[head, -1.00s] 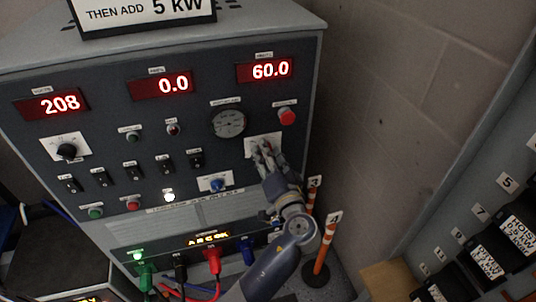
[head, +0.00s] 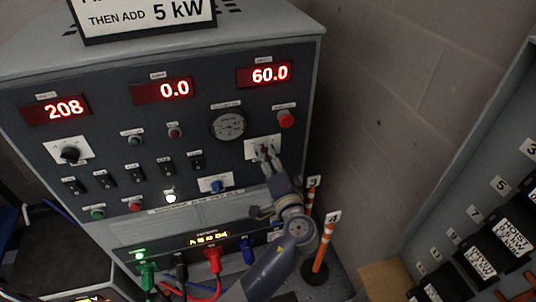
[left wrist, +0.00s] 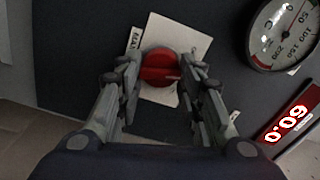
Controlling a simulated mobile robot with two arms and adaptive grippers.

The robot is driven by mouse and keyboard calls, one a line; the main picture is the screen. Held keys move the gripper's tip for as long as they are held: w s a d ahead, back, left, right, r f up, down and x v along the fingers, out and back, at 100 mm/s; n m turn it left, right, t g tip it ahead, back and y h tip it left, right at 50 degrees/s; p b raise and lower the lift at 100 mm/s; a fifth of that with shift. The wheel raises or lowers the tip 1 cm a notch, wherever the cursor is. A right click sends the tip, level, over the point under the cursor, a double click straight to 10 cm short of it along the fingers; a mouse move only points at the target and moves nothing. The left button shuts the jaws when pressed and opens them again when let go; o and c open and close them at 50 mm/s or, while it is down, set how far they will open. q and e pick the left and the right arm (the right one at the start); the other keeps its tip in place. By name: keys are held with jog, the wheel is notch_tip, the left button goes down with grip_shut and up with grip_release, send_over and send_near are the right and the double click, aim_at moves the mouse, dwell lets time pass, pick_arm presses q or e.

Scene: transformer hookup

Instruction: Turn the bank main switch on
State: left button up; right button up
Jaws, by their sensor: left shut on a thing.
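The red rotary switch knob (left wrist: 158,66) sits on a pale square plate (left wrist: 178,32) in the left wrist view, with a partly readable label that seems to begin "MA" beside it. Its raised grip lies roughly across that picture. In the head view the plate (head: 250,153) is at the right side of the grey cabinet's front panel, and my fingers hide the knob. My left gripper (head: 265,153) is at the plate, shut on the knob, with one finger on each side of it in the left wrist view (left wrist: 160,88). My right gripper is not in view.
A red push button (head: 286,119) and a round dial gauge (head: 229,125) are close above the plate. Red displays read 208, 0.0 and 60.0 (head: 264,75). Coloured cable plugs (head: 212,262) stick out below. Orange-striped posts (head: 322,250) stand right of the cabinet.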

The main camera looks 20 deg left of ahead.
pick_arm(q)
jog(key=m+p, duration=0.1)
jog(key=m, duration=0.2)
jog(key=shift+r, duration=0.15)
jog(key=m+p, duration=0.2)
jog(key=m, duration=0.1)
jog(key=shift+m, duration=0.3)
jog(key=m+p, duration=0.2)
jog(key=m, duration=0.1)
jog(key=shift+f+m+p, duration=0.2)
jog(key=shift+m+p, duration=0.7)
jog(key=shift+m, duration=0.5)
jog(key=o, duration=1.1)
jog(key=shift+a+f, duration=0.1)
jog(key=shift+c, duration=0.2)
